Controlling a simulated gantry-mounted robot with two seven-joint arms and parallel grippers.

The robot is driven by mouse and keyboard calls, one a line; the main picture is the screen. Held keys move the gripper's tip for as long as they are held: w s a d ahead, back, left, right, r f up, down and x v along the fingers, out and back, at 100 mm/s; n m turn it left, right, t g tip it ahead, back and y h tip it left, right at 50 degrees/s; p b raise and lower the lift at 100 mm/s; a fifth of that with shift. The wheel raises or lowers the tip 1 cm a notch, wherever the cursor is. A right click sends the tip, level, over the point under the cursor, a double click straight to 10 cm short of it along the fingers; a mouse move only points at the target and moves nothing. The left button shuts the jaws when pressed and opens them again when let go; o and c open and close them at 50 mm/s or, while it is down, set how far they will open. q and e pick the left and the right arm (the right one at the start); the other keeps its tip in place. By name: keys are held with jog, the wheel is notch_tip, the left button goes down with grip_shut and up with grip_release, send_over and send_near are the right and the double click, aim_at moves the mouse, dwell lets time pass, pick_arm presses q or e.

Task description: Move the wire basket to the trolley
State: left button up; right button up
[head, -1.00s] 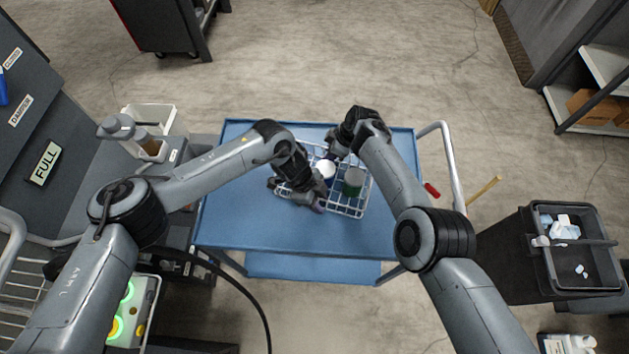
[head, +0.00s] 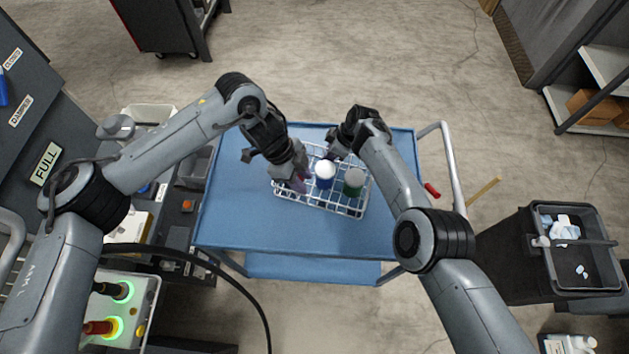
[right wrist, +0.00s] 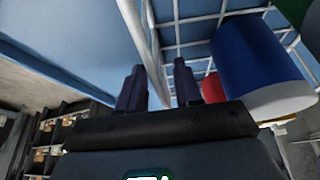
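The white wire basket (head: 318,205) sits on the blue top of the trolley (head: 240,222). It holds a blue container with a white lid (head: 325,178), a green container (head: 353,184) and something red (right wrist: 209,87). My left gripper (head: 298,184) is at the basket's left end, with its fingertips over or beside the rim; its finger gap is unclear. My right gripper (head: 334,154) is at the basket's far side. In the right wrist view, its fingers (right wrist: 159,88) stand apart, with the basket's white rim wires running between them.
The trolley's push handle (head: 450,165) is on its right. A dark bin (head: 545,250) stands farther right. A control box with lit buttons (head: 120,305) is at lower left. The trolley top is clear in front of the basket.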

jog(key=shift+d+r, duration=0.3)
jog(key=shift+r, duration=0.3)
jog(key=shift+s+d+r, duration=0.1)
jog(key=shift+d+r, duration=0.05)
jog(key=shift+r, duration=0.5)
jog(key=v, duration=0.9)
jog(key=shift+r, duration=0.1)
jog(key=shift+s, duration=0.1)
